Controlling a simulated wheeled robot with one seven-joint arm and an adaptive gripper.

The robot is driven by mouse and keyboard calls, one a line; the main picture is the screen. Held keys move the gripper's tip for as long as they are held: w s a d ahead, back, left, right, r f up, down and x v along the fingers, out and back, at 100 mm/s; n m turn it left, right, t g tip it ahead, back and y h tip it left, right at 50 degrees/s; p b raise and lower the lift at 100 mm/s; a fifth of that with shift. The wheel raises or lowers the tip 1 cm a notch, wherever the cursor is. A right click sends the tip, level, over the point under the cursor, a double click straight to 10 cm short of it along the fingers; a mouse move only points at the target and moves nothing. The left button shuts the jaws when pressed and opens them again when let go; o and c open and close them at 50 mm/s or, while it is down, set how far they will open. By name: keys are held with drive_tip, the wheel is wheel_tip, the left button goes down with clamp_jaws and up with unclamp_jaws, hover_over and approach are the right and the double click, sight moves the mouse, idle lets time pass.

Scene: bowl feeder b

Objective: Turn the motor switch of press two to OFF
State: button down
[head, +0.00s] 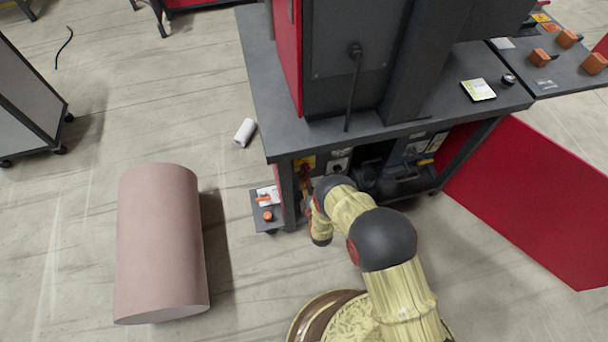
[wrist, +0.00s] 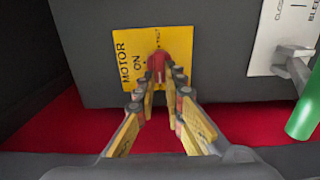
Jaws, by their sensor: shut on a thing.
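The motor switch is a red knob (wrist: 157,66) on a yellow plate (wrist: 128,55) lettered "MOTOR ON", seen in the wrist view on a dark panel. Small lettering above the knob is too blurred to read. My gripper (wrist: 158,80) has its two fingertips closed around the knob from either side. The fingers hide the lower part of the knob and plate. My gripper is mostly hidden there.
A white plate (wrist: 285,35) with a grey lever and a green handle (wrist: 304,110) is close at right. In the head view the table (head: 262,90) overhangs the panel. A small side shelf (head: 262,222) and a pink roll (head: 160,245) stand left; a red panel (head: 535,200) stands right.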

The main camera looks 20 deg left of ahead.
drive_tip(key=shift+s+f, duration=0.1)
idle(0.4)
drive_tip(key=c, duration=1.9)
unclamp_jaws()
drive_tip(key=v, duration=1.2)
